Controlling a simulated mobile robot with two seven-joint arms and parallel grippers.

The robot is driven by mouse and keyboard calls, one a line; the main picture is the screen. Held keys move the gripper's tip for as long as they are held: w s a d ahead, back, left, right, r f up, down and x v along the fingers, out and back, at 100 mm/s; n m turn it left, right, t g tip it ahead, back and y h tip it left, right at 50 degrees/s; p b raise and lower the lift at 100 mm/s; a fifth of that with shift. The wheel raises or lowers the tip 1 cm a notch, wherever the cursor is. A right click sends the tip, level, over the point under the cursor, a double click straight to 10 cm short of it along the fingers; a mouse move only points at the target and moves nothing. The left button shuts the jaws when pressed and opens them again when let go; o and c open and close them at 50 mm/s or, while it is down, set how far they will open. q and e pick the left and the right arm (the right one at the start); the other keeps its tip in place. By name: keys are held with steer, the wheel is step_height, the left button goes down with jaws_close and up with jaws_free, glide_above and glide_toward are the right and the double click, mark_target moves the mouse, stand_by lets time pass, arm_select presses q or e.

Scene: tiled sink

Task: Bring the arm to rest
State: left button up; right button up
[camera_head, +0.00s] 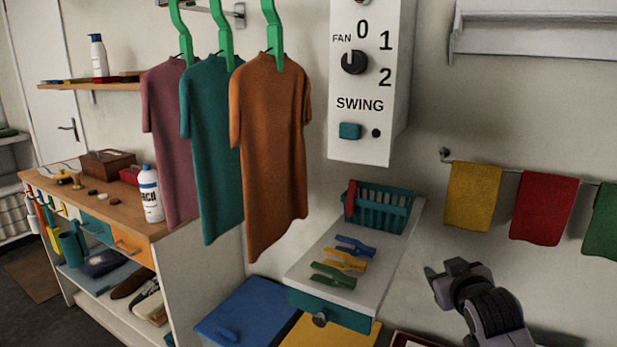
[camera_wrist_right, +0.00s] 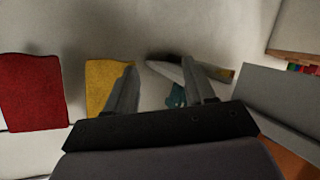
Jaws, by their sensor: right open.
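My right arm (camera_head: 490,312) comes in at the lower right of the head view. It is dark grey and stands in front of the pale wall. My right gripper (camera_head: 447,279) is at its upper end, to the right of the small shelf and below the hanging cloths. In the right wrist view the two fingers of the right gripper (camera_wrist_right: 162,84) stand apart with nothing held between them. My left arm and left gripper are not in view.
Yellow (camera_head: 472,197), red (camera_head: 542,208) and green cloths hang on a rail above the arm. Left of it, a white shelf (camera_head: 347,287) holds clothes pegs (camera_head: 345,258) and a teal basket (camera_head: 385,207). Shirts (camera_head: 270,150) hang farther left. Bare wall surrounds the gripper.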

steer(key=s+a+f+g+y, duration=0.1)
steer(key=s+a+f, duration=0.1)
steer(key=s+f, duration=0.6)
steer(key=s+a+f+g+y, duration=0.1)
steer(key=s+a+f, duration=0.1)
steer(key=s+f, duration=0.6)
steer(key=s+a+f, duration=0.1)
steer(key=s+f, duration=0.4)
steer(key=s, duration=0.3)
steer(key=s+a+f+g+y, duration=0.1)
steer(key=s+f, duration=0.3)
steer(key=s, duration=0.4)
steer(key=shift+s+a+f+y+p, duration=0.25)
steer(key=shift+a+f+y+p, duration=0.1)
steer(key=shift+a+p, duration=0.1)
steer(key=shift+d+m+g, duration=0.15)
steer(key=shift+m+g, duration=0.15)
